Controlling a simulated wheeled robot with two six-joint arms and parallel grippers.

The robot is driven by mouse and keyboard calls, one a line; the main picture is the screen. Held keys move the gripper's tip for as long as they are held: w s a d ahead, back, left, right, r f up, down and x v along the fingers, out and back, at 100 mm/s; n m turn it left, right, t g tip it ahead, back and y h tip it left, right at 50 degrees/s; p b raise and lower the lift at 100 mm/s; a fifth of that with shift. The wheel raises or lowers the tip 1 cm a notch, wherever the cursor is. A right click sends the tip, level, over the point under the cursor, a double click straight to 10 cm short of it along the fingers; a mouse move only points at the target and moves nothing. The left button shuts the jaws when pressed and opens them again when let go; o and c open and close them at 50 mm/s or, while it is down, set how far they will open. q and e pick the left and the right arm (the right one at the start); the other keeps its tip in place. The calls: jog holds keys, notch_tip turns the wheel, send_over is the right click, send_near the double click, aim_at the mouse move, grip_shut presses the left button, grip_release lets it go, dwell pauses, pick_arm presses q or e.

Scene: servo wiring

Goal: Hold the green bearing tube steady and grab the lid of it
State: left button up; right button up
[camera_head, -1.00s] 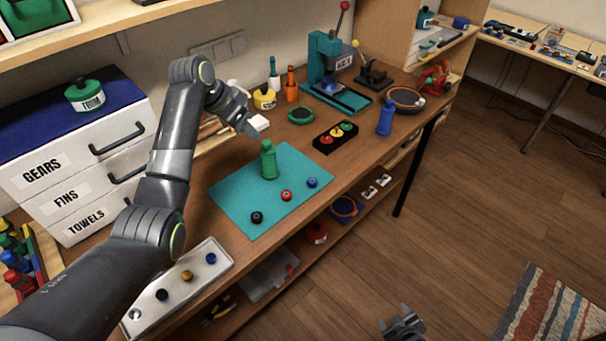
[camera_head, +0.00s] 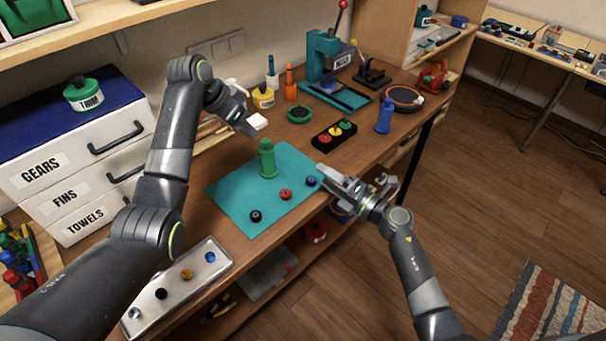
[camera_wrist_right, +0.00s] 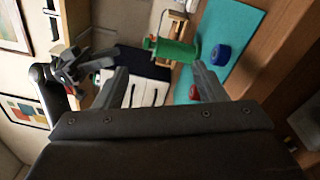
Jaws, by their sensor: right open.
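The green bearing tube (camera_head: 267,163) stands upright on the teal mat (camera_head: 232,205), with its narrower green lid (camera_head: 267,144) on top. It also shows in the right wrist view (camera_wrist_right: 178,51), ahead of the jaws and lying sideways in that picture. My left gripper (camera_head: 252,128) hangs above and left of the tube, apart from it; its jaw opening is unclear. My right gripper (camera_head: 325,176) is open and empty at the mat's right edge, apart from the tube. Its spread fingers show in the right wrist view (camera_wrist_right: 160,76).
Black (camera_head: 256,216), red (camera_head: 285,194) and blue (camera_head: 311,181) caps lie on the mat near the front. The blue cap is close to my right gripper. A dark box (camera_head: 334,136) with coloured caps and a blue bottle (camera_head: 385,116) stand to the right. A metal tray (camera_head: 215,272) lies front left.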

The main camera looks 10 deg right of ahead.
aim_at(265, 160)
jog(key=a+n, duration=0.1)
jog(key=n, duration=0.1)
jog(key=a+n+g, duration=0.1)
jog(key=a+n, duration=0.1)
jog(key=n, duration=0.1)
jog(key=a+n+g, duration=0.1)
jog(key=a+n, duration=0.1)
jog(key=shift+r+h, duration=0.3)
jog(key=shift+r, duration=0.1)
jog(key=shift+a+n+g, duration=0.3)
jog(key=shift+a+n, duration=0.05)
jog(key=shift+n, duration=0.45)
jog(key=shift+w+a+f+n+g+h, duration=0.1)
jog(key=shift+w+a+f+n+h, duration=0.65)
jog(key=shift+w+a, duration=1.25)
jog(key=shift+w+a+f+n+g+h, duration=0.1)
jog(key=shift+w+a+f+n+h, duration=0.3)
jog(key=shift+w+a+f+n, duration=1.5)
jog(key=shift+w+a+f+m+g+h, duration=0.1)
jog(key=shift+w+a+f+m+h, duration=0.45)
jog(key=shift+w, duration=2.6)
jog(key=shift+a+r+n, duration=0.2)
jog(key=shift+a+n, duration=0.1)
jog(key=shift+a, duration=0.1)
jog(key=shift+c, duration=0.3)
jog(key=c, duration=1.1)
